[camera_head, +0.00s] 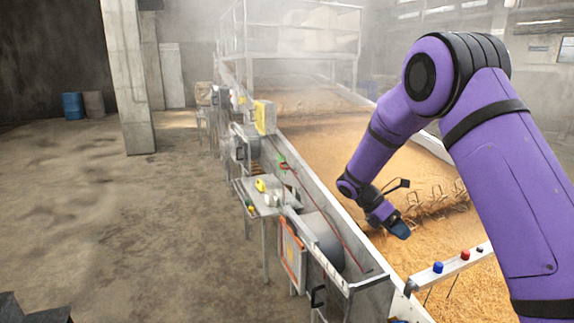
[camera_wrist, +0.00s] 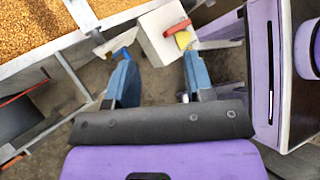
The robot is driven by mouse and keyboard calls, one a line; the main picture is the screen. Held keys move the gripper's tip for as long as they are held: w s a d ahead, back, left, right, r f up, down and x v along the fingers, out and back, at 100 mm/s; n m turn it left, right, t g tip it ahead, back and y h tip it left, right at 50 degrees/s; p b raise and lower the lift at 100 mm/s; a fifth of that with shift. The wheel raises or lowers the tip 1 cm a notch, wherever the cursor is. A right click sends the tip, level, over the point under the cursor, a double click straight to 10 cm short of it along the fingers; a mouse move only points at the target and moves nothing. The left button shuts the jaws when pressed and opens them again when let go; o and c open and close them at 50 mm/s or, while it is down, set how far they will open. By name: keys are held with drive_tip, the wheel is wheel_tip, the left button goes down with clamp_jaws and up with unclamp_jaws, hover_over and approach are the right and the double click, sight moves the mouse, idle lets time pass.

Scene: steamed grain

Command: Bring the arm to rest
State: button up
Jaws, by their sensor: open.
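My purple arm comes in from the right of the head view, bends at a high elbow and slopes down over the grain bed (camera_head: 320,125). My gripper (camera_head: 398,229) hangs at its end, low over the near part of the grain. In the wrist view my gripper (camera_wrist: 157,70) has its two blue fingers spread apart. Nothing is held between them. Grain (camera_wrist: 50,22) shows at the upper left of the wrist view. I cannot tell from the head view whether the fingertips touch the grain.
A metal trough (camera_head: 325,215) runs along the grain bed's left side. A small side table (camera_head: 262,208) holds several small things. A white rail (camera_head: 455,266) with blue and red knobs is at the front. A pale box (camera_wrist: 160,35) with a red handle shows beyond my fingers. Open floor lies left.

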drive_tip(key=s+d+r+m+t+y, duration=0.2)
drive_tip(key=s+r+m+t+y, duration=0.3)
drive_tip(key=s+r+m, duration=0.9)
drive_tip(key=s+a+r+m+t+y, duration=0.1)
drive_tip(key=s+r, duration=0.4)
drive_tip(key=s, duration=0.6)
drive_tip(key=s+a+r+m+t+y, duration=0.1)
drive_tip(key=s+r+m+t+y, duration=0.2)
drive_tip(key=s, duration=0.8)
drive_tip(key=shift+r+m, duration=0.85)
drive_tip(key=shift+m, duration=0.05)
drive_tip(key=shift+w, duration=0.1)
